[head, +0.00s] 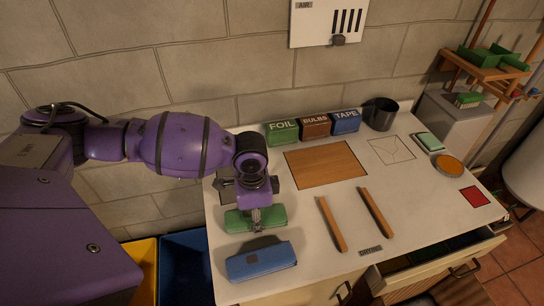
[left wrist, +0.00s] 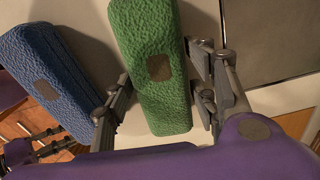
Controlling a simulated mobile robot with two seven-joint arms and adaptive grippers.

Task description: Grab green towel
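The green towel (head: 238,222) is a folded block lying near the left end of the white worktop. It also shows in the left wrist view (left wrist: 150,105), with a brown patch on top and a slight dimple beside it. My left gripper (head: 256,216) points down over its middle.
A blue towel (head: 262,262) lies close in front of the green one. Two wooden sticks (head: 333,224) lie to the right, below a brown board (head: 325,164). Boxes labelled foil (head: 282,133), bulbs and tape stand along the wall beside a dark pot (head: 380,113). An open drawer (head: 435,265) juts out at the front.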

